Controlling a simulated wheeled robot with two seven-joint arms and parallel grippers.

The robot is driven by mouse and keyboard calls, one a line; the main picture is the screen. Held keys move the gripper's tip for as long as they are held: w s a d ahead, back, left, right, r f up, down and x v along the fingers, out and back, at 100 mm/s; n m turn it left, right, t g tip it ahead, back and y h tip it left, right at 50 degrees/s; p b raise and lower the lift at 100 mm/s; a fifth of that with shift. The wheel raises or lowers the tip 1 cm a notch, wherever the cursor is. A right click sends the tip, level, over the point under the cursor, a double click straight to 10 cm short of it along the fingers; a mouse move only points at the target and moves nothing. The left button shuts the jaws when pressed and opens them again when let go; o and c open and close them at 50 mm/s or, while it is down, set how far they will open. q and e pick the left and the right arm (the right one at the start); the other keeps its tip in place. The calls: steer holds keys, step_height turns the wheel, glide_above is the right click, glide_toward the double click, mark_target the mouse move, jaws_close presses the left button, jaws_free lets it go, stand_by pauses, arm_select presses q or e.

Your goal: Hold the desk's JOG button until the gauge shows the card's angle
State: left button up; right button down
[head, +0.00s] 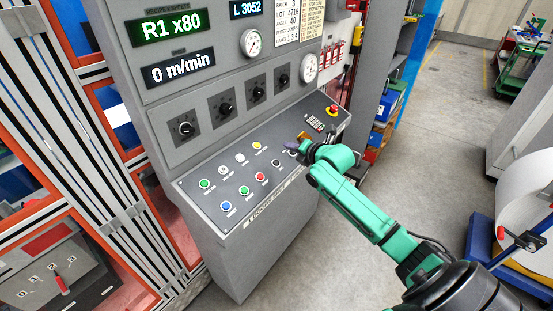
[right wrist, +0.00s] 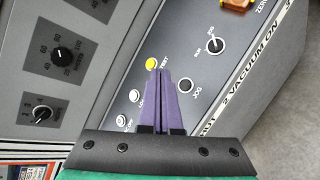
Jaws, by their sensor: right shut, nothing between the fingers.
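The grey control desk (head: 200,199) carries rows of coloured buttons. The black JOG button (right wrist: 185,85) shows uncovered in the right wrist view, just right of my fingertips; it also shows in the head view (head: 276,162). My right gripper (head: 291,147) has purple fingers, shut and empty, over the desk's right part. In the right wrist view its tips (right wrist: 160,74) appear between the yellow button (right wrist: 152,63) and JOG; contact cannot be told. Two white dial gauges (head: 251,43) (head: 310,67) are on the panel, needles too small to read. A card (head: 288,20) seems to read angle 40.
A RUN/JOG selector knob (right wrist: 215,45) is close beyond the JOG button. A red emergency stop (head: 333,110) is at the desk's far right. Open floor (head: 440,120) lies to the right.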

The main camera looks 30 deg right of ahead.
mark_target(275, 160)
steer(key=shift+a+r, duration=0.1)
steer(key=shift+r, duration=0.35)
steer(key=shift+w+f, duration=0.1)
steer(key=w+f+b, duration=0.1)
steer(key=f+b, duration=0.1)
steer(key=w+f+b, duration=0.1)
steer(key=f+b, duration=0.2)
steer(key=w+a+f+b, duration=0.1)
steer(key=f+b, duration=0.1)
steer(key=b, duration=0.1)
steer(key=shift+a+f, duration=0.1)
steer(key=shift+f, duration=0.4)
stand_by(1.3)
steer(key=shift+w+a+f+b, duration=0.1)
steer(key=shift+w+f+b, duration=0.15)
steer(key=shift+f+b, duration=0.1)
steer(key=shift+a+f+b, duration=0.1)
steer(key=shift+f+b, duration=0.35)
steer(key=shift+f, duration=0.1)
stand_by(3.9)
